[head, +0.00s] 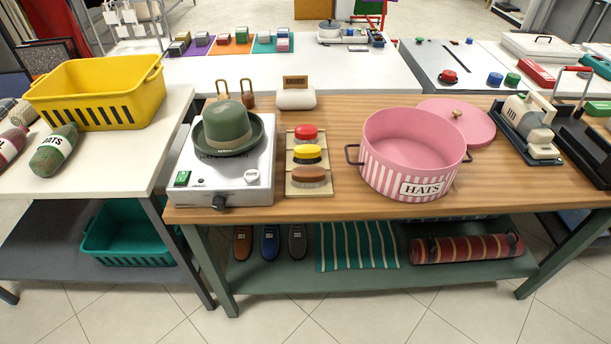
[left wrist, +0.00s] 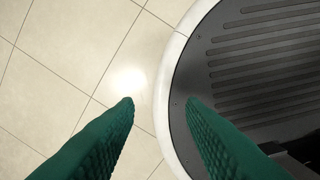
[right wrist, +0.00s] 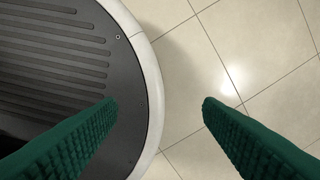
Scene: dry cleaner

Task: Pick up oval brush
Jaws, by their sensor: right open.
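A wooden rack (head: 291,168) on the wooden table holds three brush-like items in a column in the head view. The far one is red (head: 306,132), the middle one is yellow (head: 307,152) with a dark band below, and the near one is brown (head: 308,174) and rounded. Which of them is the oval brush I cannot tell for certain. My left gripper (left wrist: 160,101) is open and empty over the floor beside my base. My right gripper (right wrist: 160,101) is also open and empty over the floor. Neither gripper shows in the head view.
Left of the rack, a green hat (head: 226,124) sits on a silver hot plate (head: 244,180). Right of it stands a pink striped hat tub (head: 378,172). The table's front edge is clear before the rack.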

